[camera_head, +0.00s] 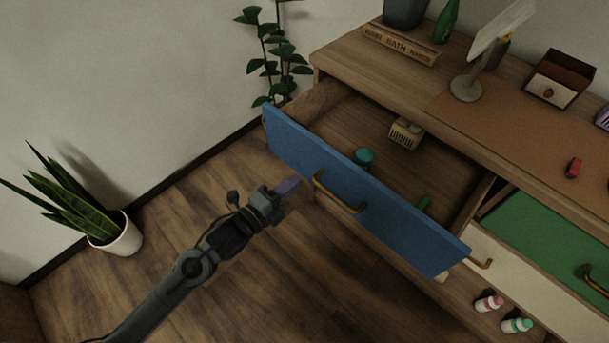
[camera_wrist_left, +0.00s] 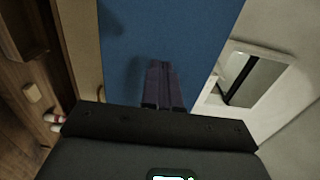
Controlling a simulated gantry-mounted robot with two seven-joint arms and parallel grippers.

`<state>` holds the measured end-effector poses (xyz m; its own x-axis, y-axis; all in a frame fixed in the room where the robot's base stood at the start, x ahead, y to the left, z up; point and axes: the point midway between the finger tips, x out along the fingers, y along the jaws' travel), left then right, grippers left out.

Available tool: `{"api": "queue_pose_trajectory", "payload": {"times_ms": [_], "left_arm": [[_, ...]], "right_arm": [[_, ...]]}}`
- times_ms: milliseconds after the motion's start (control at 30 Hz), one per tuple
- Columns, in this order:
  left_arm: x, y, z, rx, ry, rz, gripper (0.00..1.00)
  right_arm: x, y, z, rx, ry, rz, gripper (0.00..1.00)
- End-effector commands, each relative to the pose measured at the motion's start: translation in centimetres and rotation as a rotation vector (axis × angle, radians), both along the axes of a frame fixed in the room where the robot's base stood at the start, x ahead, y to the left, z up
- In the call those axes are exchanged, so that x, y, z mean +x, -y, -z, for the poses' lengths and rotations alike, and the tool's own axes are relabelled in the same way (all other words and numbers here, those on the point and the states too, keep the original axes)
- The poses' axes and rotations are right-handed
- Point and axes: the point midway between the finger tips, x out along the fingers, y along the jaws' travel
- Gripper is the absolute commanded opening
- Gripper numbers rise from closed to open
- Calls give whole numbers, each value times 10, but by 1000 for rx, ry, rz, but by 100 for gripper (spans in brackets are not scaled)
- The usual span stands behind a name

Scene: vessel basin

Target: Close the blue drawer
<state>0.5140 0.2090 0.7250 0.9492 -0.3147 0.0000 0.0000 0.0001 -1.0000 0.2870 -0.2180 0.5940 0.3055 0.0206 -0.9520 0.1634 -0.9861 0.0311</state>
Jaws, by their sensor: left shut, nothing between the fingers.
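The blue drawer (camera_head: 350,197) is pulled well out of the wooden cabinet, with its blue front facing my arm and a bronze handle (camera_head: 338,193) on it. Inside it are a teal-lidded jar (camera_head: 364,157), a small beige slotted item (camera_head: 405,133) and a green object (camera_head: 425,204). My left gripper (camera_head: 289,187) is shut and empty, in front of the blue face and left of the handle. In the left wrist view, the shut fingers (camera_wrist_left: 160,84) point at the blue front (camera_wrist_left: 170,35); I cannot tell whether they touch it. My right gripper is not in view.
The cabinet top (camera_head: 380,62) holds a sign, a green bottle, a stand and a small box. A green panel (camera_head: 545,240) and pale drawer (camera_head: 535,275) are to the right, with two small bottles (camera_head: 502,313) below. Potted plants stand at left (camera_head: 115,235) and back (camera_head: 270,55). Floor between is clear.

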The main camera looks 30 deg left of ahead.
Motion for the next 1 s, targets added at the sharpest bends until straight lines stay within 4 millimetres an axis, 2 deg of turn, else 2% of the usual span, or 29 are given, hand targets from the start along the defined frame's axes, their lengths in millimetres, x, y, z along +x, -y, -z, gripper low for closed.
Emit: {"api": "queue_pose_trajectory", "payload": {"times_ms": [33,200,400,1000], "left_arm": [[9,3,1,-2,5,0,0],[29,9,1,-1,2,0,0],[42,13,0,0,1,-1,0],[47,12,-1,1,0,-7,0]], "right_arm": [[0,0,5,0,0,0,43],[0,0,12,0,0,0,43],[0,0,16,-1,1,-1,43],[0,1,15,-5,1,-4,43]]}}
